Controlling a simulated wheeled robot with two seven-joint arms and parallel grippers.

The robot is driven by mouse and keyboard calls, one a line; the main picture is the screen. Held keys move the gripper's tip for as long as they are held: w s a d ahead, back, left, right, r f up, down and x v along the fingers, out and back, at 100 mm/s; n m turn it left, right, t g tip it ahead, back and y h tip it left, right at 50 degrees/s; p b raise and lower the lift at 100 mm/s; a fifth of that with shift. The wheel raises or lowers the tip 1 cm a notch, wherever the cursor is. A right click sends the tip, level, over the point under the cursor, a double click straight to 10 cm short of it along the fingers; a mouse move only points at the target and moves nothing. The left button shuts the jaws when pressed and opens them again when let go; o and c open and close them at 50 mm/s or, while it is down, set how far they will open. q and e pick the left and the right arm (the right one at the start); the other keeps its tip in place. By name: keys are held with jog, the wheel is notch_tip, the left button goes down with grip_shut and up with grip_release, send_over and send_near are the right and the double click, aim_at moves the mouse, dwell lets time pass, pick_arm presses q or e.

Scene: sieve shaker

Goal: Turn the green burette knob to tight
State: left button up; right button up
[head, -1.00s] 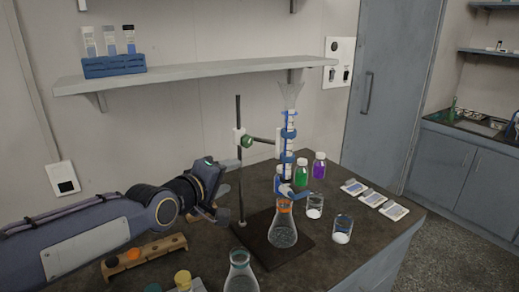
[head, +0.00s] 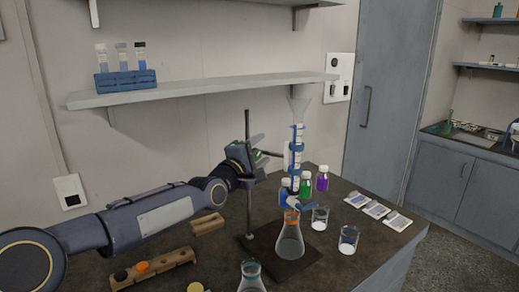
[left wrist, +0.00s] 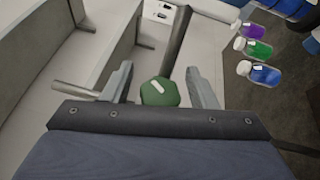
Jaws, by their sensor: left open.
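The green burette knob (left wrist: 158,93), with a pale mark on its face, sits between the two fingers of my left gripper (left wrist: 160,72) in the left wrist view. The fingers are apart, with a gap showing on each side of the knob. In the head view my left gripper (head: 257,158) is at the upper part of the dark stand rod (head: 248,205) and largely hides the knob and clamp there. The burette (head: 297,160), with blue clamps and a funnel on top, stands upright right of the rod. My right gripper is not in view.
A conical flask (head: 290,243) stands under the burette on the dark stand base. Two beakers (head: 320,219) (head: 348,240) and colored bottles (head: 305,187) are close on the right. A wall shelf (head: 200,92) holds a blue tube rack (head: 125,78). A wooden rack (head: 155,270) lies front left.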

pick_arm(q)
jog(key=shift+c, duration=0.3)
jog(key=c, duration=0.9)
jog(key=m+g+y+p, duration=0.1)
jog(key=g+p, duration=0.2)
jog(key=p, duration=0.4)
jog(key=shift+r+y, duration=0.1)
jog(key=shift+y, duration=0.3)
jog(key=shift+f+m+p, duration=0.3)
jog(key=shift+p, duration=0.1)
jog(key=shift+f, duration=0.1)
jog(key=o, duration=1)
jog(key=shift+c, duration=0.2)
